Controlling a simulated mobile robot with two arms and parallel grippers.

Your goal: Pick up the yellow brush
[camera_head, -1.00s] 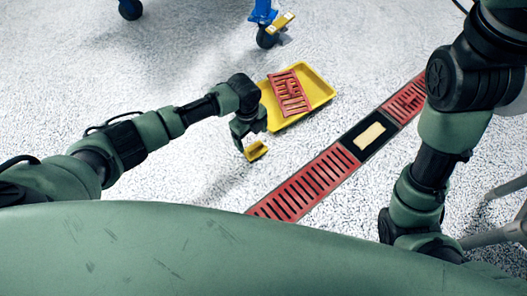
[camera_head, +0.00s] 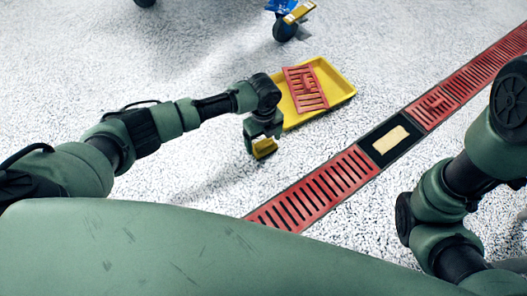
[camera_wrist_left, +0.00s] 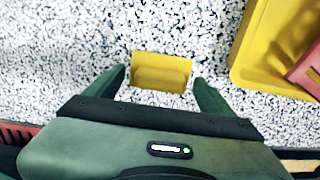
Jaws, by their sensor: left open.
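The yellow brush (camera_head: 264,148) lies on the speckled floor, just left of and in front of the yellow tray. In the left wrist view the brush (camera_wrist_left: 161,72) shows as a small yellow block between and slightly beyond the fingertips. My left gripper (camera_head: 262,140) points down over it and partly hides it in the head view. Its two green fingers (camera_wrist_left: 158,82) are apart, one on each side of the brush, with a gap on both sides. My right arm is at the right edge of the head view; its gripper is out of frame.
A yellow tray (camera_head: 343,94) holding a red slotted plate (camera_head: 305,89) stands right beside my left gripper. A red floor grating (camera_head: 320,187) runs diagonally, with a dark section holding a beige block (camera_head: 390,140). The floor to the left is clear.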

